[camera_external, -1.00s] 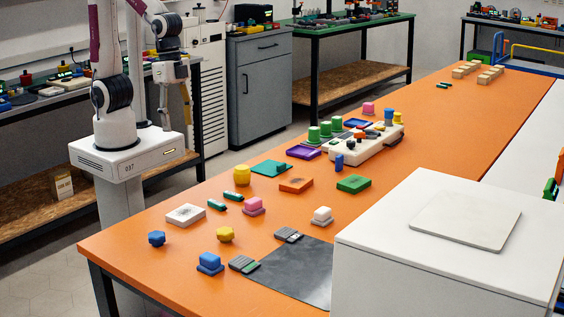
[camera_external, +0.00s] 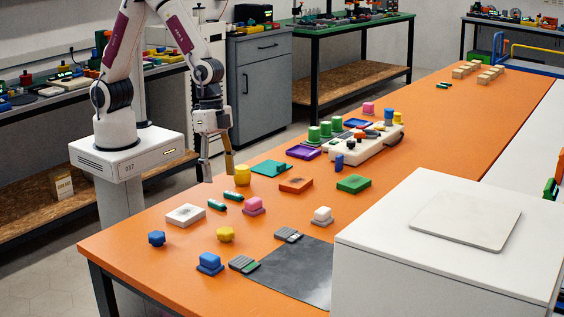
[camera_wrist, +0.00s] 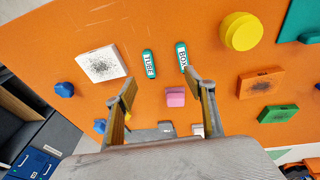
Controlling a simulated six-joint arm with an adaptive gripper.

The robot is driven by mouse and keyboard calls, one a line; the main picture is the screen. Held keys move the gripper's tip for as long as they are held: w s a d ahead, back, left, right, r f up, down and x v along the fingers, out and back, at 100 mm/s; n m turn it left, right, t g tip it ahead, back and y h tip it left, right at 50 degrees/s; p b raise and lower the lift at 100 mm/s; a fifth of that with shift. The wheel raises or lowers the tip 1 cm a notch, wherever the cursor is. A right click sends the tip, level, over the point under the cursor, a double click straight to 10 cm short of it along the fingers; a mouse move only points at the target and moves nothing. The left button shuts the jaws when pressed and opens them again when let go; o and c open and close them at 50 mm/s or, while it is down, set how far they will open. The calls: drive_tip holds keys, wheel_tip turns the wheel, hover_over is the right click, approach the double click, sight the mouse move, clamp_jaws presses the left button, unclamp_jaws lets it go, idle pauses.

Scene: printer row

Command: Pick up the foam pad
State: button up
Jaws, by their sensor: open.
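Three flat blocks with dark speckled tops could be the foam pad; I cannot tell which is meant. The white block (camera_external: 186,215) lies near the table's left edge and shows at upper left in the wrist view (camera_wrist: 101,63). The orange block (camera_external: 296,185) lies mid-table and shows at right in the wrist view (camera_wrist: 261,83). The green block (camera_external: 354,183) lies to its right, also in the wrist view (camera_wrist: 278,113). My gripper (camera_external: 217,173) is open and empty, pointing down above the table's left edge. Its fingers also show in the wrist view (camera_wrist: 162,88).
Two teal labelled pieces (camera_wrist: 149,63) lie between the white block and a yellow cylinder (camera_external: 242,175). A pink piece (camera_external: 254,206), a yellow piece (camera_external: 226,234) and blue pieces stand nearby. A dark mat (camera_external: 295,275) and white box (camera_external: 440,250) are at front right.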

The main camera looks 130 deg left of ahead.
sight(253, 200)
drive_tip(key=w, duration=0.1)
drive_tip(key=w+f, duration=0.1)
drive_tip(key=w, duration=0.1)
drive_tip(key=shift+w+a+f+t, duration=0.1)
drive_tip(key=shift+w+a+t, duration=0.1)
drive_tip(key=shift+t, duration=0.1)
drive_tip(key=shift+m+t, duration=0.6)
drive_tip(key=shift+t, duration=0.3)
drive_tip(key=w, duration=0.1)
drive_tip(key=w+r, duration=0.1)
drive_tip(key=w, duration=0.1)
drive_tip(key=w+a, duration=0.1)
drive_tip(key=shift+w+r, duration=0.2)
drive_tip(key=shift+r, duration=0.15)
drive_tip(key=shift+x, duration=1.35)
drive_tip(key=shift+x, duration=2.55)
drive_tip(key=shift+w+a, duration=0.15)
